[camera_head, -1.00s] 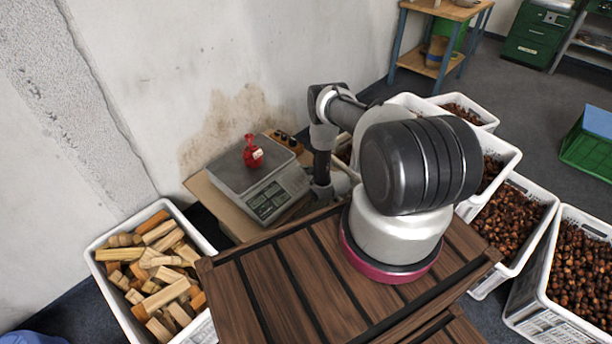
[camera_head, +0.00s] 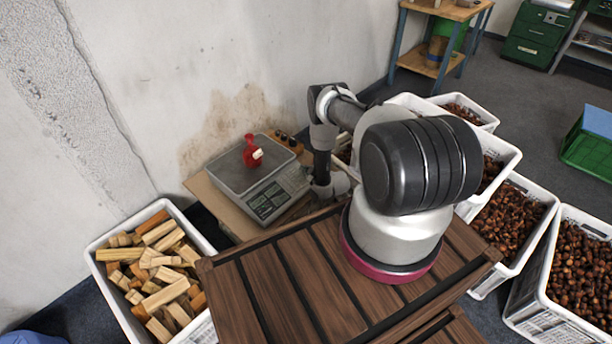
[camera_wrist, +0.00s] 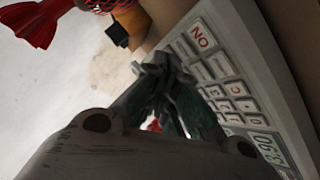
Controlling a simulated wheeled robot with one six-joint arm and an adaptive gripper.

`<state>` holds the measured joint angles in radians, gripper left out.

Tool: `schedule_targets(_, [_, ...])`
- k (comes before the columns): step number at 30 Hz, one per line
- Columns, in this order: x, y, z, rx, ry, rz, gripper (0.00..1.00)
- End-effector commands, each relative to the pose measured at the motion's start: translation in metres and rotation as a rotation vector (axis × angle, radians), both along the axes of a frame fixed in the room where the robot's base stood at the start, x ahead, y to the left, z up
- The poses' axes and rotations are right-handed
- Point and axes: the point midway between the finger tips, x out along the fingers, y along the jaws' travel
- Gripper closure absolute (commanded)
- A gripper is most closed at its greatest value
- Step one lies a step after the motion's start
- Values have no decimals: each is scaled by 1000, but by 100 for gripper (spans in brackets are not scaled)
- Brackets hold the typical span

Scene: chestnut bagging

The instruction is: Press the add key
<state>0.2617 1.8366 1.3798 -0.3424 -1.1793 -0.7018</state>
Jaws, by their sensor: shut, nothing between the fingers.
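The scale (camera_head: 265,200) stands on a cardboard-coloured surface by the wall, with its display and keypad facing front. In the wrist view its keypad (camera_wrist: 222,68) runs along the right, with light keys and some red lettering. The add key cannot be told apart from the other keys. A lit display (camera_wrist: 270,148) shows below the keys. A red netted bag (camera_head: 251,154) lies on the scale's pan and shows at the top left of the wrist view (camera_wrist: 38,25). My gripper (camera_wrist: 163,68) is shut and empty, its tips beside or over the keypad's left edge; contact cannot be told.
Small orange-and-black items (camera_head: 284,139) stand behind the scale near the wall. A white crate of wood blocks (camera_head: 205,326) is at the left. White crates of chestnuts (camera_head: 512,262) stand at the right. A slatted wooden top (camera_head: 290,270) lies in front.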

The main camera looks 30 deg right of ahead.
Motion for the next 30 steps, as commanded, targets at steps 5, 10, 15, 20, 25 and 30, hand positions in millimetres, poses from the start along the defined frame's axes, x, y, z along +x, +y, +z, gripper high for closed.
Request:
schedule_targets(5, [1,1,-5,0,0,0,100])
schedule_targets(10, [2,1,-8,0,0,0,100])
schedule_targets(15, [2,1,-8,0,0,0,100])
schedule_targets(20, [2,1,-8,0,0,0,100])
schedule_targets(25, [3,1,-10,0,0,0,100])
schedule_targets(30, [4,1,-12,0,0,0,100])
